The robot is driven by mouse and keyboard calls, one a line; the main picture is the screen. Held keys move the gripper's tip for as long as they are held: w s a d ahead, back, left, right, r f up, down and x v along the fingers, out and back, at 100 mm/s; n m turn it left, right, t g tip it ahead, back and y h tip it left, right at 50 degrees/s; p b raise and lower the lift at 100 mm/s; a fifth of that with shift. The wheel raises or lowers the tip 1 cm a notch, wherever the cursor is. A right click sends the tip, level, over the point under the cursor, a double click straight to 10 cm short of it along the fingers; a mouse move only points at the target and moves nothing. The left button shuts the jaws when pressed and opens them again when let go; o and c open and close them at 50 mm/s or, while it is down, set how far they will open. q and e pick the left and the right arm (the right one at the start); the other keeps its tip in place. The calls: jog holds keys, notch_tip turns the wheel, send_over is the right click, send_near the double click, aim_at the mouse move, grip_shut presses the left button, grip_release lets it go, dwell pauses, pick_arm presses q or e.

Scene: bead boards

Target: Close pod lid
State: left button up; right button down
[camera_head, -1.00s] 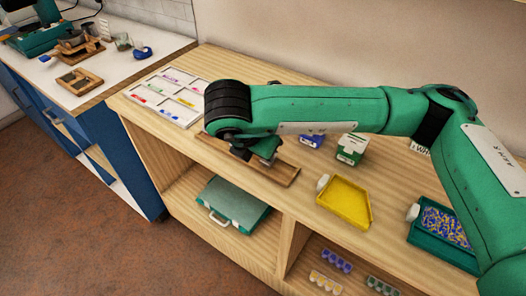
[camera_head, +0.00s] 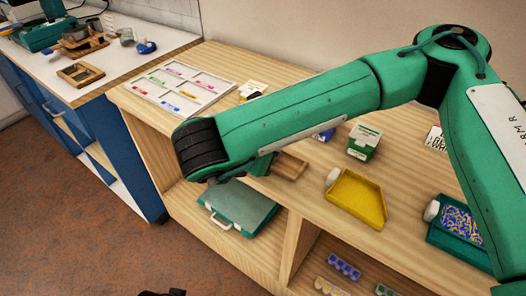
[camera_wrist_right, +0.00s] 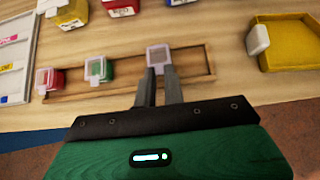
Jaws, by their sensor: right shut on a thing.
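A wooden tray (camera_wrist_right: 120,82) holds small pods in a row. A red pod (camera_wrist_right: 52,80) and a green pod (camera_wrist_right: 98,68) sit at its left, each with a pale, clear lid part. A third pod's pale square lid (camera_wrist_right: 158,56) is at my right gripper's fingertips (camera_wrist_right: 158,74). The fingers are close together on it; its exact contact is hard to see. In the head view my right wrist hides most of the tray, and only its right end (camera_head: 290,166) shows. My left gripper is not clearly seen.
A yellow scoop tray (camera_head: 357,199) lies right of the wooden tray, with a green-and-white box (camera_head: 364,141) behind. A white sorting board (camera_head: 181,86) lies left. A teal bin of beads (camera_head: 458,226) is far right. A case (camera_head: 240,207) lies on the shelf below.

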pick_arm(q)
jog(key=shift+r, duration=0.15)
pick_arm(e)
jog(key=c, duration=1.5)
grip_release()
jog(key=shift+o, duration=0.2)
pick_arm(q)
jog(key=shift+s+r+b, duration=0.3)
jog(key=shift+r, duration=0.3)
pick_arm(e)
jog(key=v, duration=1.3)
jog(key=shift+s+a+r, duration=0.2)
jog(key=shift+s, duration=0.1)
pick_arm(q)
jog(key=shift+w, duration=0.2)
